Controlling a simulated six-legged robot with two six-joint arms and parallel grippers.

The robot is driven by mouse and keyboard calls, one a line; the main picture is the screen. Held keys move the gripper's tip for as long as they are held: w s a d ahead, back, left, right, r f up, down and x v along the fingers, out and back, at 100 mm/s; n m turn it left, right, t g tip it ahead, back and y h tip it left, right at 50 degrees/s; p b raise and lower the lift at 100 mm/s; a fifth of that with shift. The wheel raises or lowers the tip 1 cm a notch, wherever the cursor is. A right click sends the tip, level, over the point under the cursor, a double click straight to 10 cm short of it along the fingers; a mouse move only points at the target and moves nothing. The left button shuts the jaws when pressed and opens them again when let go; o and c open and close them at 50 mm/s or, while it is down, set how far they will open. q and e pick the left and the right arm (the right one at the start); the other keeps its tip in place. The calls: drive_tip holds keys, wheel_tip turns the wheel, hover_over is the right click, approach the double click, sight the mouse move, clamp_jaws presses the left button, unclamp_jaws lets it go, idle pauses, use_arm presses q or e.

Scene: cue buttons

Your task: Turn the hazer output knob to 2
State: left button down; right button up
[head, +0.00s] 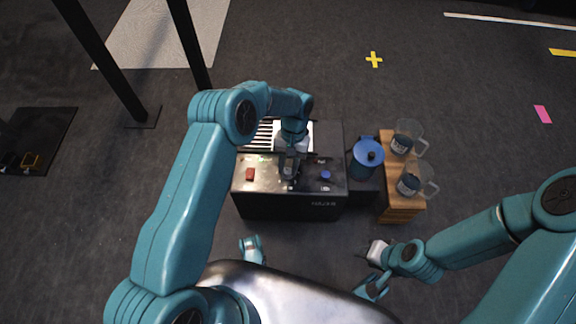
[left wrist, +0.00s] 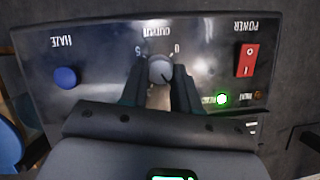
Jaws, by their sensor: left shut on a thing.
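The hazer (head: 290,205) is a dark box with a sloped metal panel on top. Its output knob (left wrist: 159,69) is grey and round with a dark pointer line, under the OUTPUT label, between marks that look like 0 and 5. In the left wrist view the picture is upside down. My left gripper (left wrist: 160,80) has its two dark fingers on either side of the knob, shut on it. In the head view the left gripper (head: 290,172) hides the knob. My right gripper (head: 369,252) is low and away from the hazer; its jaws are too small to judge.
The panel also has a red power switch (left wrist: 247,60), a lit green light (left wrist: 222,99) and a blue haze button (left wrist: 65,77). A blue jug (head: 367,158) stands right of the hazer. Black poles (head: 110,70) rise at left.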

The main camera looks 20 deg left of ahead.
use_arm(q)
drive_tip(key=shift+m, duration=0.5)
use_arm(e)
drive_tip(key=shift+w+f, duration=0.1)
use_arm(q)
drive_tip(key=c, duration=0.8)
unclamp_jaws()
drive_tip(key=shift+d+p+v, duration=0.15)
drive_tip(key=shift+p+v, duration=1.1)
drive_tip(key=shift+v, duration=2.85)
drive_tip(key=shift+d+p+v, duration=0.15)
drive_tip(key=shift+p+v, duration=1.1)
drive_tip(key=shift+v, duration=2.8)
use_arm(e)
drive_tip(key=shift+g, duration=0.4)
drive_tip(key=shift+s+a+r, duration=0.15)
drive_tip(key=shift+s+r, duration=0.25)
drive_tip(key=shift+r, duration=0.4)
drive_tip(key=shift+s+a+r, duration=0.1)
drive_tip(key=shift+s+r, duration=0.3)
drive_tip(key=shift+r, duration=0.45)
drive_tip(key=shift+s+a+r, duration=0.15)
drive_tip(key=shift+s+r, duration=0.25)
drive_tip(key=shift+r, duration=0.4)
